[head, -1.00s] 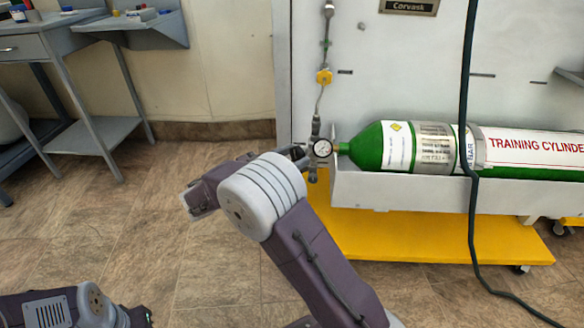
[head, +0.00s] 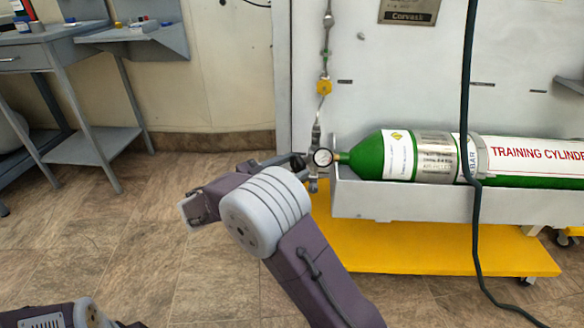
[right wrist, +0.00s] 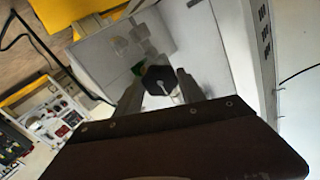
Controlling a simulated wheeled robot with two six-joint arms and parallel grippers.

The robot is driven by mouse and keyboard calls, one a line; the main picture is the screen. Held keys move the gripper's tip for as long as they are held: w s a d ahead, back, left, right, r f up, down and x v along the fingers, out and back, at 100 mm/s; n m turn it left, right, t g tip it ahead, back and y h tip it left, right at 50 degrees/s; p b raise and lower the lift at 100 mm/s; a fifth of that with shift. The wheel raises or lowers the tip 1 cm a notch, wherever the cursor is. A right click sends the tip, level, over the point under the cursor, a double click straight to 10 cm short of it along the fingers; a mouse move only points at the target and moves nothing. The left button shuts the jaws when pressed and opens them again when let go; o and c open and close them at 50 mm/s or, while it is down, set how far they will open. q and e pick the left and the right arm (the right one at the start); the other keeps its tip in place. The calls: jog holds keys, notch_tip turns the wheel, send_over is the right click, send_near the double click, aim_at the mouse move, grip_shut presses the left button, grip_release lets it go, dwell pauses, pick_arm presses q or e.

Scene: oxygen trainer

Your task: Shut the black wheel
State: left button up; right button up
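The black wheel (right wrist: 160,80) shows in the right wrist view as a dark, six-sided knob with a pale stem or pin across its face. In the head view a small black round part (head: 297,162), apparently the same wheel, sits left of the pressure gauge (head: 323,157). My right gripper (right wrist: 158,90) is open, with one grey finger on each side of the wheel. I cannot tell whether the fingers touch it. My left gripper is out of view; only part of that arm shows at bottom left.
The green training cylinder (head: 368,156) lies in a grey trough (head: 400,201) on a yellow wheeled base (head: 420,250). A yellow fitting (head: 324,87) sits on the line above the gauge. A dark hose (head: 469,100) hangs in front. A grey desk (head: 45,50) stands left. Floor between is clear.

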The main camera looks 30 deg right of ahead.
jog(key=o, duration=0.4)
jog(key=shift+c, duration=0.2)
jog(key=shift+a+r, duration=0.1)
jog(key=shift+a, duration=0.15)
jog(key=s+a+p, duration=0.1)
jog(key=a+p, duration=0.4)
jog(key=a, duration=0.3)
jog(key=shift+s+a, duration=0.25)
jog(key=shift+s, duration=0.1)
